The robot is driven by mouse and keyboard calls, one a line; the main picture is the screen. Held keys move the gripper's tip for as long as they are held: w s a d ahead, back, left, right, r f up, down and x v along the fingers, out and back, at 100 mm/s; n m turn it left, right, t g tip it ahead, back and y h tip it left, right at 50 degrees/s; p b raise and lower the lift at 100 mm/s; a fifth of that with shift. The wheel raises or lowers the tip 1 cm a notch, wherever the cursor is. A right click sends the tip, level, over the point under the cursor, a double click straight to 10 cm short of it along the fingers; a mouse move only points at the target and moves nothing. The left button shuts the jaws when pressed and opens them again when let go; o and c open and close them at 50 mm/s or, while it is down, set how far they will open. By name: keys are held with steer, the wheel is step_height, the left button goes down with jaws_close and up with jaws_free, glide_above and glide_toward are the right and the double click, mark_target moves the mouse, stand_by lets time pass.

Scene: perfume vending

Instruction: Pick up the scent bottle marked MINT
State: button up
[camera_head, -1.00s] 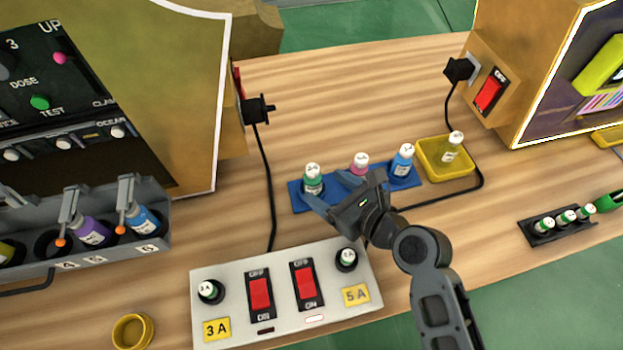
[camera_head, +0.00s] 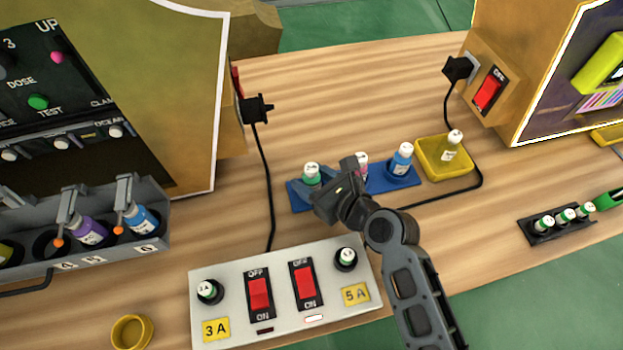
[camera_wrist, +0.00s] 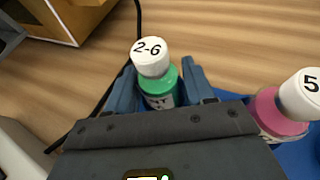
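A green bottle (camera_head: 310,174) with a white cap stands upright at the left end of the blue tray (camera_head: 376,188). In the wrist view the green bottle (camera_wrist: 164,92) has a cap reading "2-6", and its label is mostly hidden, with only a final "T" readable. My gripper (camera_head: 318,188) is down at this bottle. In the wrist view my gripper's fingers (camera_wrist: 160,82) stand on either side of it, apart, with a small gap seen at the right finger. The lower part of the bottle is hidden by my gripper.
A pink bottle (camera_wrist: 282,112) stands just right of my gripper, and a blue bottle (camera_head: 402,160) farther right. A yellow tray (camera_head: 430,164) holds a yellow bottle (camera_head: 449,150). A switch panel (camera_head: 235,279) lies in front, and a black cable (camera_head: 267,190) runs at the left.

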steer(key=c, duration=0.7)
steer(key=shift+r, duration=0.1)
